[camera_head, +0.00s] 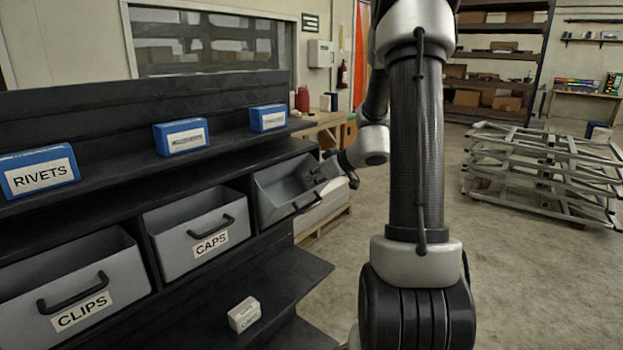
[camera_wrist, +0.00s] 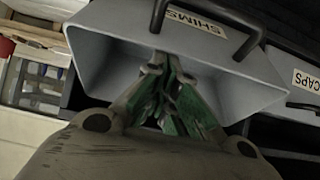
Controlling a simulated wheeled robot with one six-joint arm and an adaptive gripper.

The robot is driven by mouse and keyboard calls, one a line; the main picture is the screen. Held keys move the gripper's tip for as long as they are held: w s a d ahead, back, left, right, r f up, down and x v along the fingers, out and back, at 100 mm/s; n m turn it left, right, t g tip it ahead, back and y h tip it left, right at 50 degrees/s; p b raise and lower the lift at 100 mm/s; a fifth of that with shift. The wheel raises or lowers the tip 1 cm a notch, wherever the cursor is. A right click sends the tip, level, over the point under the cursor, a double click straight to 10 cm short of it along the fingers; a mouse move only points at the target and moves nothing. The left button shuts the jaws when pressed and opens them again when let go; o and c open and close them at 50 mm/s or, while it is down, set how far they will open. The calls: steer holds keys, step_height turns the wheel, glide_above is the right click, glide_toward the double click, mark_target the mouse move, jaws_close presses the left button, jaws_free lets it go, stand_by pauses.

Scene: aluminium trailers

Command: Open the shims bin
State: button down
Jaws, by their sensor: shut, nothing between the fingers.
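The shims bin (camera_head: 275,196) is the grey bin at the right end of the row, with its open top and inside showing in the head view. In the wrist view the bin (camera_wrist: 105,55) appears upside down, with its SHIMS label (camera_wrist: 195,20) at the top edge. Its dark handle (camera_wrist: 249,42) is partly out of frame there; it also shows in the head view (camera_head: 308,204). My gripper (camera_wrist: 165,68) is shut and empty, its green-padded fingers over the bin's mouth beside the front panel. The gripper is small and partly hidden in the head view (camera_head: 325,170).
The caps bin (camera_head: 180,238) and clips bin (camera_head: 60,285) stand to the left. Blue boxes, one marked RIVETS (camera_head: 40,172), sit on the shelf above. A small white box (camera_head: 244,314) lies on the lower shelf. Metal frames (camera_head: 545,170) are stacked at right; floor between is clear.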

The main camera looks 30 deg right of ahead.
steer(key=s+f, duration=0.1)
steer(key=s, duration=0.1)
steer(key=s+d+f, duration=0.1)
steer(key=f, duration=0.1)
steer(key=shift+s+d, duration=0.2)
steer(key=shift+s, duration=0.2)
steer(key=shift+w+r, duration=0.2)
steer(key=shift+r, duration=0.1)
glide_toward(311, 194)
steer(key=s+r, duration=0.3)
steer(key=s, duration=0.1)
steer(key=shift+s+d, duration=0.15)
steer(key=shift+d, duration=0.35)
